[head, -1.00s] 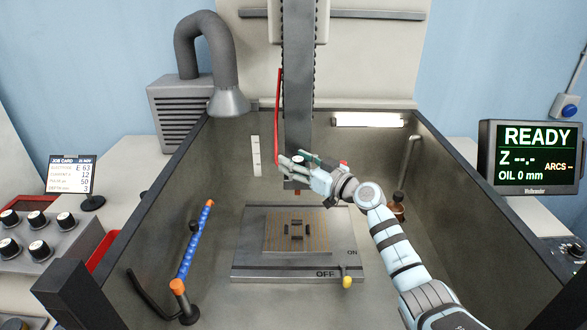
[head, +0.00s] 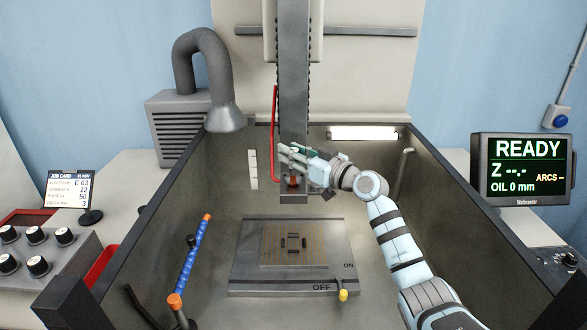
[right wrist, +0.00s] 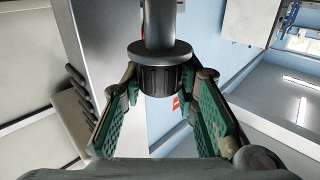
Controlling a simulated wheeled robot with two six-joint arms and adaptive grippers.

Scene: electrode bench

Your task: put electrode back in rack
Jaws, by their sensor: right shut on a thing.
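The electrode shows as a copper-coloured tip (head: 292,182) below my right gripper (head: 289,154), in front of the lower end of the machine's grey ram. In the right wrist view a holder with a grey shaft, a round flange and a black ribbed collar (right wrist: 163,80) stands between the green pads of the right gripper (right wrist: 160,95). The right gripper is shut on this electrode holder. The copper tip is hidden in the wrist view. My left gripper is not in view. I cannot make out a rack in any view.
Below is the tank with a slotted work plate (head: 250,283) with an ON/OFF lever (head: 342,295). A blue hose (head: 190,255) stands at the left and a red tube (head: 274,135) runs beside the ram (head: 293,80). A READY screen (head: 520,163) stands at the right.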

